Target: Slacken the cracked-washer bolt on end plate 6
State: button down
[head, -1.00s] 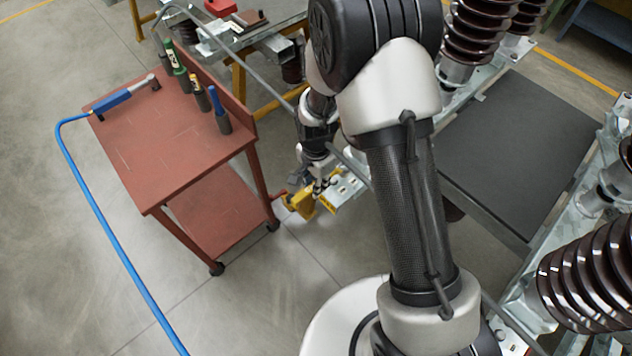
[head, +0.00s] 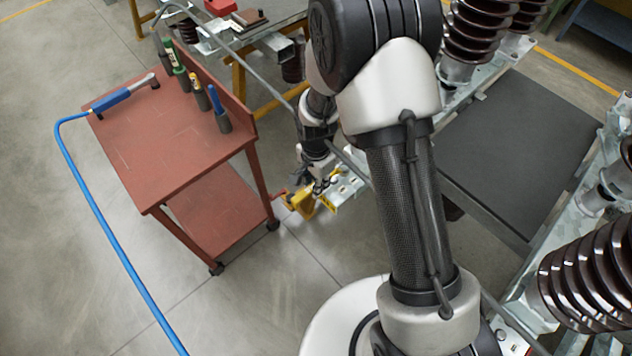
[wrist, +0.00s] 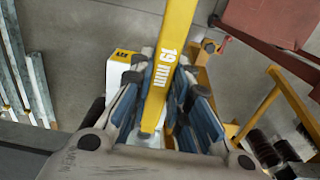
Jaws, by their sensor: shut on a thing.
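My gripper (wrist: 160,110) is shut on a yellow spanner (wrist: 177,40) marked "19 mm", which stands between its blue finger pads in the wrist view. In the head view my gripper (head: 318,184) is small, low beside a pale metal plate with holes (head: 347,188). I cannot read a plate number there. A white part with a yellow label (wrist: 124,56) shows left of the fingers in the wrist view. No bolt or cracked washer can be made out.
A red-brown tool trolley (head: 165,150) stands at the left with several upright tools and a blue tool on a blue hose (head: 100,220). A yellow part (head: 302,203) is close to my gripper. Brown ribbed insulators (head: 590,275) and a dark flat panel (head: 520,150) are at the right.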

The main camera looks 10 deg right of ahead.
jog(key=shift+f+b, duration=0.65)
jog(key=shift+f, duration=0.25)
jog(key=s+d+n, duration=0.2)
jog(key=n, duration=0.1)
jog(key=shift+s+d, duration=0.1)
jog(key=shift+d, duration=0.05)
jog(key=shift+s+d+n, duration=0.3)
jog(key=shift+d+n, duration=0.2)
jog(key=shift+n, duration=0.1)
jog(key=shift+s+d+n, duration=0.3)
jog(key=shift+d+n, duration=0.15)
jog(key=shift+n, duration=0.15)
jog(key=d+n, duration=0.1)
jog(key=s+d+n, duration=0.1)
jog(key=n, duration=0.1)
jog(key=shift+d, duration=0.4)
jog(key=d+n, duration=0.3)
jog(key=shift+d+n, duration=0.1)
jog(key=shift+n, duration=0.2)
jog(key=shift+r, duration=0.1)
